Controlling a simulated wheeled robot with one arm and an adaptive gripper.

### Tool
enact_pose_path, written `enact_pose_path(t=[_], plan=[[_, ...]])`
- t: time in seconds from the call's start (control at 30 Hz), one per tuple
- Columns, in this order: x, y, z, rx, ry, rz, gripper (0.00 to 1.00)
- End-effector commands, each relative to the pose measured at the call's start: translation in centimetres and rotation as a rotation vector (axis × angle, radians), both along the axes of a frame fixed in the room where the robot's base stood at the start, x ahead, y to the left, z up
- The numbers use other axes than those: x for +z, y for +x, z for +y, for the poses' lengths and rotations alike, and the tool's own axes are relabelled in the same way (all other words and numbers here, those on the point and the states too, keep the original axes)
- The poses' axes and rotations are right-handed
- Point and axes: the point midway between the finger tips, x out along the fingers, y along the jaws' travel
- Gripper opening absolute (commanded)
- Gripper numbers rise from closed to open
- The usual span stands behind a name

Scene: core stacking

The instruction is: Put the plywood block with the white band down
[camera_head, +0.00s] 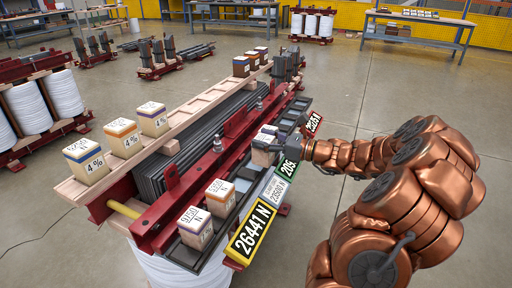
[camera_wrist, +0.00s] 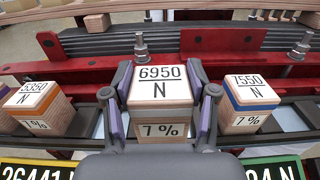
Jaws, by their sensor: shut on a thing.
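The plywood block with the white band (camera_wrist: 160,88) is marked 6950 N and 7 % in the wrist view. My gripper (camera_wrist: 162,104) is shut on it, with a purple-padded finger on each side. In the head view the block (camera_head: 262,155) is upright at the front dark tray (camera_head: 243,183), above the white label plate. Its underside is hidden, so I cannot tell whether it touches the tray. An orange-banded block (camera_wrist: 38,108) stands to its left and a blue-banded block (camera_wrist: 250,104) to its right, both apart from it.
A red clamp beam with upright bolts (camera_wrist: 140,45) runs just behind the tray. Yellow (camera_head: 251,229), white (camera_head: 274,188), green and red label plates line the tray's front. A wooden rail (camera_head: 200,122) behind carries several blocks.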

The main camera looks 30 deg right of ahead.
Motion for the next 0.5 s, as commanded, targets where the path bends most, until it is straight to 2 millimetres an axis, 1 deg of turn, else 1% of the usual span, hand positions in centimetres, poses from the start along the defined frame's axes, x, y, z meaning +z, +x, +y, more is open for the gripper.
enact_pose_path(t=[0.03, 0.1, 0.2, 0.37, 0.43, 0.5], plan=[[-0.3, 0.9, 0.2, 0.003, -0.001, -0.001, 0.15], [-0.3, 1.8, 0.3, 0.002, -0.002, 0.0, 0.15], [-0.4, 2.7, 0.3, 0.001, -0.004, 0.0, 0.15], [-0.4, 3.4, 0.3, 0.0, -0.002, 0.0, 0.15], [-0.5, 4.0, 0.5, 0.002, -0.002, 0.0, 0.15], [-1.7, 4.0, 0.4, -0.001, 0.003, 0.002, 0.15]])
